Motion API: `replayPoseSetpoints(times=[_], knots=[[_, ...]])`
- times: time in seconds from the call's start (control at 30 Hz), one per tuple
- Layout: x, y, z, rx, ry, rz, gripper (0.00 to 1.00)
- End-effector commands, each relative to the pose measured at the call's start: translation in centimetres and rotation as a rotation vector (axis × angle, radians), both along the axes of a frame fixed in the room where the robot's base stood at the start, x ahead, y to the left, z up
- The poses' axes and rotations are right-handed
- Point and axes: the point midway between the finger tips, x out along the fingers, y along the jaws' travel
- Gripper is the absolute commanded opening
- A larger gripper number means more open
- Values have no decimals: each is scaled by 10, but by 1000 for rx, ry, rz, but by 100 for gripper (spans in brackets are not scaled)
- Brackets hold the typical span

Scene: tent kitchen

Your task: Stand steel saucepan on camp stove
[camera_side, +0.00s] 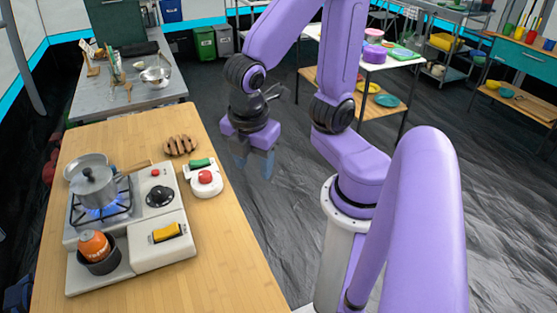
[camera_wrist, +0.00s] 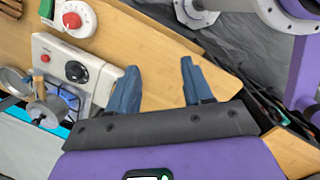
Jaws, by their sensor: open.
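The steel saucepan (camera_side: 93,187), lidded and with a wooden-looking handle, stands upright on the lit burner of the camp stove (camera_side: 165,249). Blue flame shows under it. My gripper (camera_side: 254,168) is open and empty, apart from the saucepan, off to the right of the wooden table. In the wrist view the two blue fingers of my gripper (camera_wrist: 158,82) are spread wide with nothing between them.
An orange canister (camera_side: 94,243) sits in a dark cup at the stove's front left. A white device with a red knob (camera_side: 205,178) and a brown trivet (camera_side: 180,144) lie on the wooden table (camera_side: 215,270). A round metal dish (camera_side: 78,162) is behind the saucepan. The table's front right is clear.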

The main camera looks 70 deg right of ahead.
Motion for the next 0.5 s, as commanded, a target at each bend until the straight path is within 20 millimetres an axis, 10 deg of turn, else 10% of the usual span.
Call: replayPoseSetpoints(times=[0.2, 0.5], knots=[[-42, -9, 5, 175, 13, -287, 50], [-49, -10, 6, 202, 21, -344, 50]])
